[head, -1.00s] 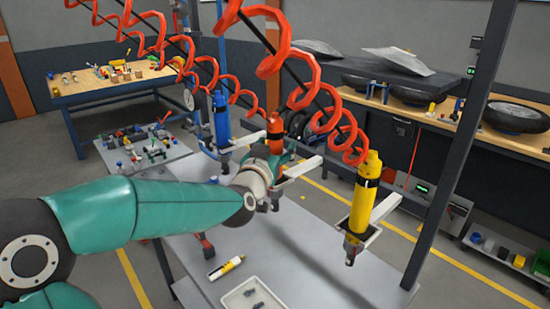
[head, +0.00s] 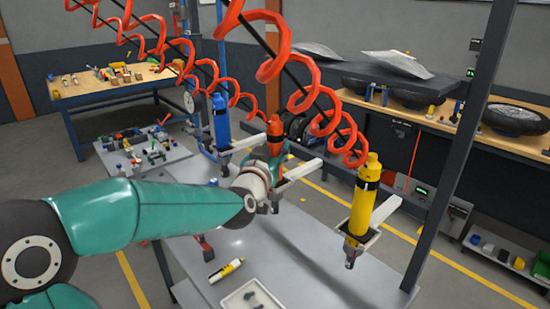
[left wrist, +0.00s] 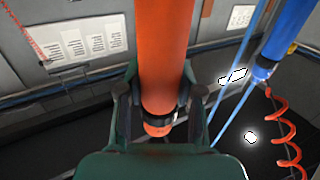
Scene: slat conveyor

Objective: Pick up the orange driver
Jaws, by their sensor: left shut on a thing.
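The orange driver (head: 274,130) hangs upright among the hanging drivers, between a blue one and a yellow one. My left gripper (head: 270,158) is at its body, with the arm coming in from the left. In the left wrist view the orange driver (left wrist: 163,45) runs down between the two dark fingers of my left gripper (left wrist: 158,98), which are shut on it from both sides. Its lower end shows below the fingers, with a dark band. My right gripper is in neither view.
The blue driver (head: 221,122) hangs close on the left and the yellow driver (head: 362,205) on the right, each by a pale bracket. Red coiled hoses (head: 300,95) hang above. A grey table (head: 290,255) below carries a small white tray (head: 232,303).

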